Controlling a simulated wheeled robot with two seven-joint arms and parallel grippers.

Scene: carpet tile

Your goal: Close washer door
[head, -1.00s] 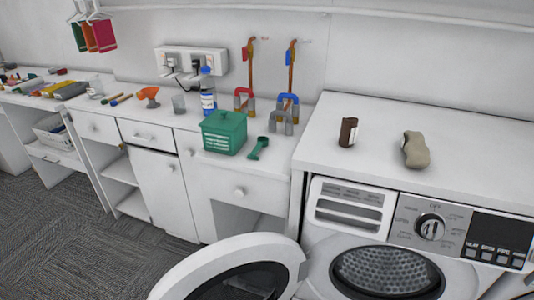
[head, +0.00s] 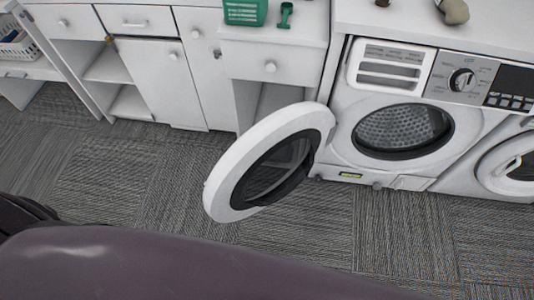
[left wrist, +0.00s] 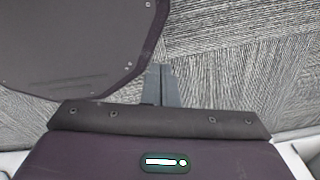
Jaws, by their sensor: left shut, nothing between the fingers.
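The washer (head: 340,165) stands at the right of the head view, with its round drum opening (head: 403,130) uncovered. Its round white door (head: 222,187) with a dark glass centre stands wide open, swung out to the left on its hinge beside the opening. My left gripper shows only in the left wrist view (left wrist: 161,85), its two grey fingers shut together and empty over the carpet. It is not touching the door in that view. My right gripper is in neither view.
White cabinets (head: 165,80) line the wall left of the washer. A green basket (head: 245,12) and green scoop (head: 285,15) sit on the counter. A second round door (head: 510,165) is at far right. Grey carpet (head: 340,225) in front is clear.

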